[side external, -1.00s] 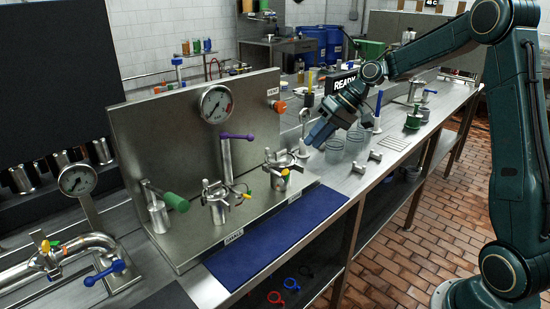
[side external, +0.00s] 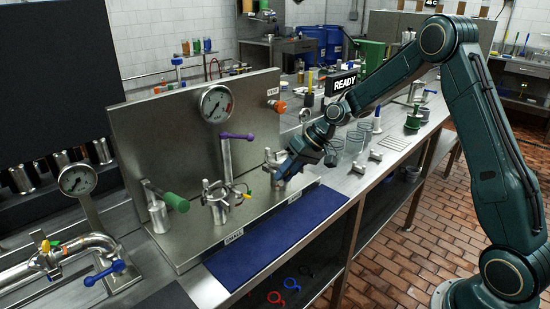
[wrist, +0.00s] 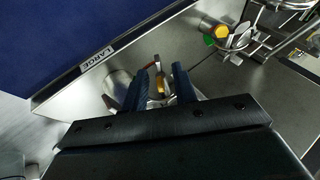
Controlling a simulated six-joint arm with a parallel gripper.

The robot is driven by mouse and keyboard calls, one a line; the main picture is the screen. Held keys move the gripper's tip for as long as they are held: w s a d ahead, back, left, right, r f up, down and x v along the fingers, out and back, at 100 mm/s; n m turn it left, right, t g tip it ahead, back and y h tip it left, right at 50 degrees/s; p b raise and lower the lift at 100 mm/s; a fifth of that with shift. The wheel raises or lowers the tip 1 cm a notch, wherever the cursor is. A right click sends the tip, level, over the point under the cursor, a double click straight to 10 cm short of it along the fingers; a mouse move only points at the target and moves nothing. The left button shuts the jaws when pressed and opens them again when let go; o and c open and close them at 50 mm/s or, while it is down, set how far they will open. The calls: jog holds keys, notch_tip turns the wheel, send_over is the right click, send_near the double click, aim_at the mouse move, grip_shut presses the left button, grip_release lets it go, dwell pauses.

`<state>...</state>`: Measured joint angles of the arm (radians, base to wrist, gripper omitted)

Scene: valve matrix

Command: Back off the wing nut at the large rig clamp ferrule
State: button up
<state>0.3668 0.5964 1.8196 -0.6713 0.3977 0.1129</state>
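The large rig clamp ferrule (side external: 277,182) stands at the right of the steel rig in the side view, mostly hidden behind my gripper (side external: 286,176). The wrist view shows the LARGE label (wrist: 97,60) on the ledge beside it. There my gripper (wrist: 163,70) has its two blue fingers apart, one on each side of a brass-and-steel part (wrist: 159,87), which seems to be the wing nut. I see gaps beside this part and no clear grip. The ferrule's lower body is partly hidden behind the fingers.
A second clamp (side external: 217,200) stands to the left, with yellow and green parts; it also shows in the wrist view (wrist: 236,42). A purple-handled lever (side external: 237,137) and a gauge (side external: 216,104) rise behind. A blue mat (side external: 275,233) lies clear in front. Glass jars (side external: 354,144) stand to the right.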

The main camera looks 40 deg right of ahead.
jog(key=shift+w+a+f, duration=0.2)
jog(key=shift+a+f, duration=0.05)
jog(key=shift+f, duration=0.05)
grip_shut()
jog(key=shift+h, duration=0.5)
jog(key=shift+a+r+n+h, duration=0.15)
jog(key=shift+n+h, duration=0.25)
jog(key=shift+h, duration=0.7)
jog(key=shift+a+h, duration=0.1)
jog(key=shift+h, duration=0.9)
